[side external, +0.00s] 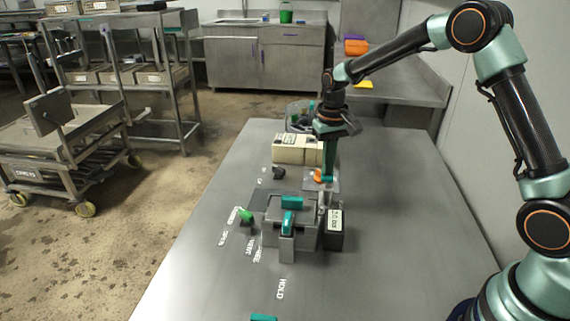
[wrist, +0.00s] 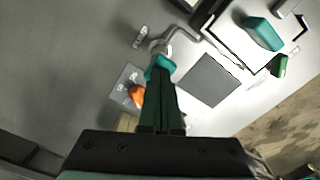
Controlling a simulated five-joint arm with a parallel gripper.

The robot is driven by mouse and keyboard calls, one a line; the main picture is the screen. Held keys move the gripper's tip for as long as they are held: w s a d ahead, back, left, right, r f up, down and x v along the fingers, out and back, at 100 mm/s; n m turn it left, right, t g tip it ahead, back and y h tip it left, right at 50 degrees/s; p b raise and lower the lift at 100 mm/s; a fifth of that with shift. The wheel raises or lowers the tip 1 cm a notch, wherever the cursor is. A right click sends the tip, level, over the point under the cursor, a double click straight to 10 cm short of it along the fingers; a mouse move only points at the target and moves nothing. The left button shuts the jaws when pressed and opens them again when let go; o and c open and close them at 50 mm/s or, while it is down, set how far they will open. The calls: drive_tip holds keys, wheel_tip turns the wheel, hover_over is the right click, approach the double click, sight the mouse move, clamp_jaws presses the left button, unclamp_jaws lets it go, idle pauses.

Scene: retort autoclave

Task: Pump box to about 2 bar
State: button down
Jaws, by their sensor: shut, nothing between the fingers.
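The grey box (side external: 290,222) stands on the steel table with a teal handle (side external: 291,202) on its lid and a teal-topped clamp at its front. A black unit with a white display (side external: 335,220) stands at its right side. My gripper (side external: 327,178) points down just behind the box's right side. In the wrist view its dark green fingers (wrist: 160,100) are together and empty. A teal piece (wrist: 160,66) shows at the fingertips, beside a bent metal pipe (wrist: 180,36); I cannot tell whether they touch. An orange knob (wrist: 137,96) lies left of the fingers. The display reading is too small to tell.
A green valve handle (side external: 245,215) is left of the box, among printed labels such as HOLD (side external: 281,289). The table's front and right are mostly clear.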

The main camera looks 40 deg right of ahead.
drive_tip(key=shift+r, duration=2.95)
drive_tip(key=shift+r, duration=0.1)
drive_tip(key=shift+s+a+r, duration=0.1)
drive_tip(key=shift+s+r, duration=0.1)
drive_tip(key=shift+r, duration=0.15)
drive_tip(key=s+a+r+n+t, duration=0.1)
drive_tip(key=s+a+r+t, duration=0.15)
drive_tip(key=s+r, duration=0.6)
drive_tip(key=s+a+n+t, duration=0.1)
drive_tip(key=s+n+t, duration=0.1)
drive_tip(key=s, duration=0.8)
drive_tip(key=shift+s+f+t, duration=0.2)
drive_tip(key=shift+f+t, duration=0.1)
drive_tip(key=shift+t, duration=0.25)
